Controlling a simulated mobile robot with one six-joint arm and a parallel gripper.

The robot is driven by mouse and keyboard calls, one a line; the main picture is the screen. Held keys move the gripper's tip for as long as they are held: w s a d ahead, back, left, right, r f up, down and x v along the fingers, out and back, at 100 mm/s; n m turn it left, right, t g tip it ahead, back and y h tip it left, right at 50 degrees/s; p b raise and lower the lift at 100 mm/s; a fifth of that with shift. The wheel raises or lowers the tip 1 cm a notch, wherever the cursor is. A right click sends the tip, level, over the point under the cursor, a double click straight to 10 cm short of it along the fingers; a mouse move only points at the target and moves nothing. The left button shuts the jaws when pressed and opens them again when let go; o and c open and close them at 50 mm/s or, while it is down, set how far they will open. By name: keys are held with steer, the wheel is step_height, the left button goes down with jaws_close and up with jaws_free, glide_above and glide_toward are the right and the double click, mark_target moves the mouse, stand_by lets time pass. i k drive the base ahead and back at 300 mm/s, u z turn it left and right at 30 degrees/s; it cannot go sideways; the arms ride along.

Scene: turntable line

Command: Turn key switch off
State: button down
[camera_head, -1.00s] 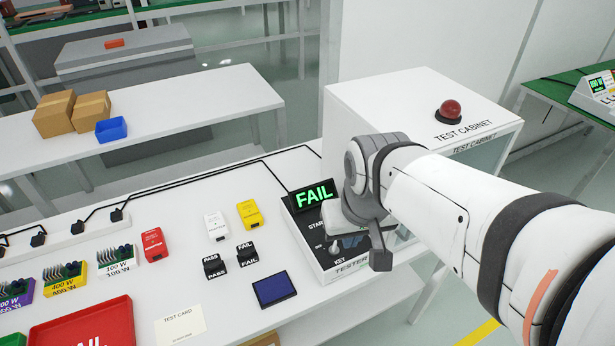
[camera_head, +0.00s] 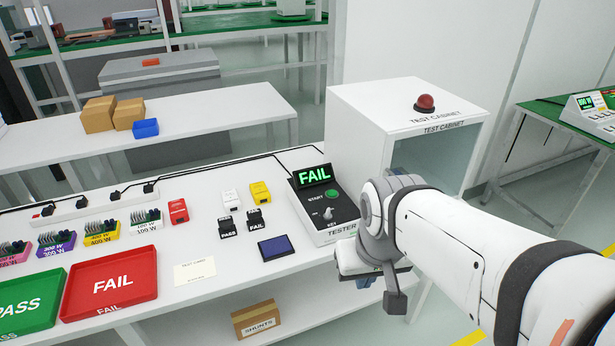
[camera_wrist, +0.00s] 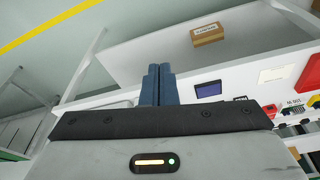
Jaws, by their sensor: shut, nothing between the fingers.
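The tester (camera_head: 338,237) stands at the right end of the white bench, with a lit green FAIL display (camera_head: 314,176) and a green START button (camera_head: 332,194). The key switch (camera_head: 328,213) is a small pale knob on its sloped panel, above the KEY label. It is uncovered, but its exact setting is too small to read. My gripper hangs in front of the tester and to its right, clear of the switch, with its fingers mostly hidden by the wrist. In the wrist view my gripper (camera_wrist: 157,84) has its two blue fingers together, with nothing between them.
The test cabinet (camera_head: 375,107) with a red dome stands behind the tester. A dark blue pad (camera_head: 279,247), PASS and FAIL blocks, and red (camera_head: 113,286) and green trays (camera_head: 27,302) lie to the left. A SHUNTS box (camera_head: 257,318) sits on the lower shelf.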

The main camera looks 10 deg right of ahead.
mark_target(328, 217)
steer(key=k, duration=1.3)
steer(key=z, duration=0.4)
steer(key=i, duration=1.7)
steer(key=u, duration=0.5)
steer(key=i, duration=0.5)
steer(key=z, duration=0.15)
